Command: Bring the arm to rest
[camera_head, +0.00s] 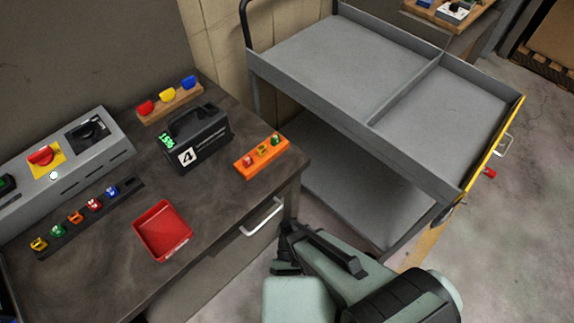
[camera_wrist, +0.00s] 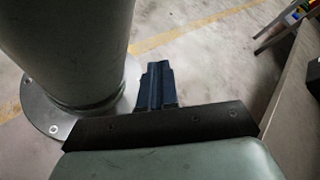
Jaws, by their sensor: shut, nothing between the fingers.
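My gripper (camera_head: 288,246) shows in the head view at the lower middle, in front of the dark table's right front edge and below the drawer handle. Its dark fingers are together with nothing between them. My pale green arm reaches to it from the bottom right. In the wrist view my gripper (camera_wrist: 158,84) is a dark closed pair of fingers over the concrete floor, beside my own round base. It is apart from the table and the cart.
A grey two-shelf cart (camera_head: 345,60) stands at the right. Floor (camera_head: 530,190) is clear at far right.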

